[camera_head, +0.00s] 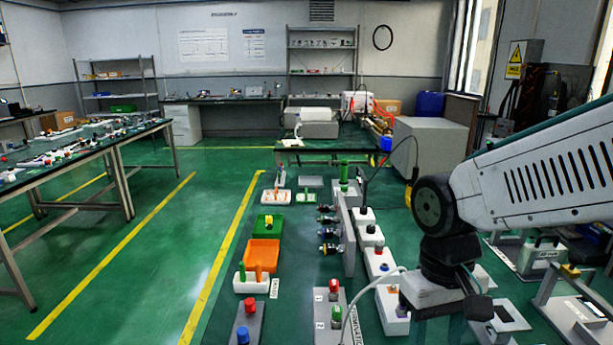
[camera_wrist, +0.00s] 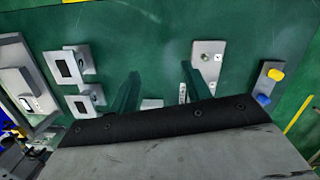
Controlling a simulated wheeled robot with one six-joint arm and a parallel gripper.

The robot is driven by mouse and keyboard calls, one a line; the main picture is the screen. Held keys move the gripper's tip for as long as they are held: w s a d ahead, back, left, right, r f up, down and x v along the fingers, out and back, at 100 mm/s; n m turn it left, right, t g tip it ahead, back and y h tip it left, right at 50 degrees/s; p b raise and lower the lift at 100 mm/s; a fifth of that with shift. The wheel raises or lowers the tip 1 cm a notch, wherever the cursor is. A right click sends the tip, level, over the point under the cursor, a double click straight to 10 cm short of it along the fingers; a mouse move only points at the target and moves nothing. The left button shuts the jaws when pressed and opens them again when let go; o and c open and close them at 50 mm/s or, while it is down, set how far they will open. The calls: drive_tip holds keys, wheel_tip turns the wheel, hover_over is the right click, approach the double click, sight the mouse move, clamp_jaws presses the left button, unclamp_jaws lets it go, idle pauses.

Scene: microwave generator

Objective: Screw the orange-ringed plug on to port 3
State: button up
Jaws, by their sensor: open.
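In the head view, an upright grey panel (camera_head: 348,236) carries dark round connectors on its left face, one with a yellow ring (camera_head: 329,248). Port numbers are too small to read. Right of the panel stands a row of white holders; the nearest white holder (camera_head: 391,317) has a small orange part (camera_head: 394,290), possibly the orange-ringed plug, with a white cable passing close by. I cannot confirm it. My gripper (camera_wrist: 160,70) is open and empty in the wrist view, its two fingers apart over green surface. In the head view its fingertips are not clear.
Green and orange bins (camera_head: 262,254) stand left of the panel. A grey plate with red and green knobs (camera_head: 325,312) is near the front. In the wrist view, grey blocks with black windows (camera_wrist: 65,67) lie left and a yellow-blue-knobbed plate (camera_wrist: 269,86) right.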

drive_tip(key=s+d+r+t, duration=0.1)
drive_tip(key=s+d+r, duration=0.1)
drive_tip(key=s+d+r+m+t, duration=0.1)
drive_tip(key=s+d+r, duration=0.1)
drive_tip(key=s, duration=0.1)
drive_tip(key=s+d+r+m, duration=0.1)
drive_tip(key=s+d+r, duration=0.1)
drive_tip(key=s+d, duration=0.1)
drive_tip(key=shift+r+t, duration=0.25)
drive_tip(key=shift+t, duration=0.15)
drive_tip(key=shift+c, duration=0.3)
drive_tip(key=n+g, duration=0.2)
drive_tip(key=n, duration=2.1)
hover_over(341, 344)
drive_tip(key=f, duration=1.7)
drive_tip(key=shift+s+d, duration=0.2)
drive_tip(key=shift+s, duration=0.05)
drive_tip(key=shift+w+a+n+t, duration=0.1)
drive_tip(key=shift+w+n+t, duration=0.1)
drive_tip(key=shift+n, duration=0.35)
drive_tip(key=shift+w+a+n+t, duration=0.1)
drive_tip(key=shift+w+n+t, duration=0.1)
drive_tip(key=shift+n, duration=0.35)
drive_tip(key=shift+f, duration=0.15)
wheel_tip(341, 344, down, 8)
drive_tip(key=shift+s+r, duration=0.1)
drive_tip(key=shift+r, duration=0.15)
